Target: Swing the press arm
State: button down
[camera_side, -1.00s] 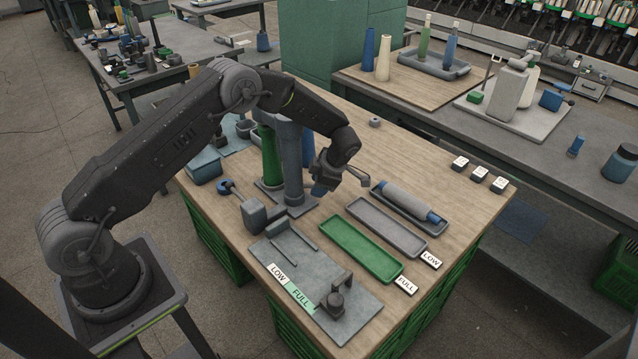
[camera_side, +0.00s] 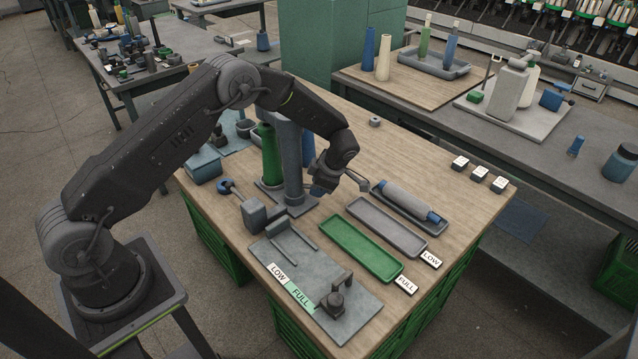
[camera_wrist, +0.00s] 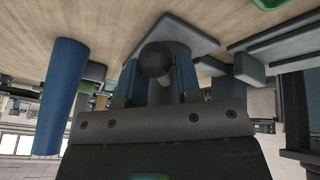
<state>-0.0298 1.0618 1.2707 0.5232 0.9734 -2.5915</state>
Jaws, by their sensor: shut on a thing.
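The grey press post (camera_side: 292,165) stands on its base plate at the left middle of the wooden table, beside a tall green cone (camera_side: 269,155). My gripper (camera_side: 340,182) is low, just right of the post. In the wrist view, a dark round knob (camera_wrist: 155,60) sits between my fingers (camera_wrist: 157,97), and my jaws are shut on it. I take the knob to be the press arm's handle. Blue (camera_wrist: 185,72) shows beside it. My wrist hides most of the press arm, so its angle is unclear.
A green tray (camera_side: 362,250), a grey tray (camera_side: 390,230) and a tray holding a grey roll (camera_side: 408,201) lie right of the post. In front is a grey plate (camera_side: 345,290) with LOW and FULL labels.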

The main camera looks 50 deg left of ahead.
jog(key=s+m+t, duration=0.1)
jog(key=m, duration=0.1)
jog(key=s+d+m, duration=0.1)
jog(key=m, duration=0.1)
jog(key=shift+s+d+r+t, duration=0.1)
jog(key=shift+s+t, duration=0.05)
jog(key=shift+t, duration=0.25)
jog(key=s+m+t, duration=0.1)
jog(key=m, duration=0.1)
jog(key=s+m+t, duration=0.1)
jog(key=m, duration=0.1)
jog(key=shift+s+m+h, duration=0.3)
jog(key=shift+s+m, duration=0.1)
jog(key=s+m, duration=0.1)
jog(key=m, duration=0.1)
jog(key=s+m+t+h, duration=0.1)
jog(key=m, duration=0.1)
jog(key=shift+s+a+m, duration=0.25)
jog(key=shift+a+m, duration=0.05)
jog(key=shift+a, duration=0.1)
jog(key=shift+s+a+m+t+h, duration=0.3)
jog(key=shift+s+a+m+h, duration=0.1)
jog(key=shift+m, duration=0.45)
jog(key=shift+s+a+m+t+h, duration=0.3)
jog(key=shift+s+m+h, duration=0.1)
jog(key=shift+m, duration=0.45)
jog(key=c, duration=0.8)
grip_release()
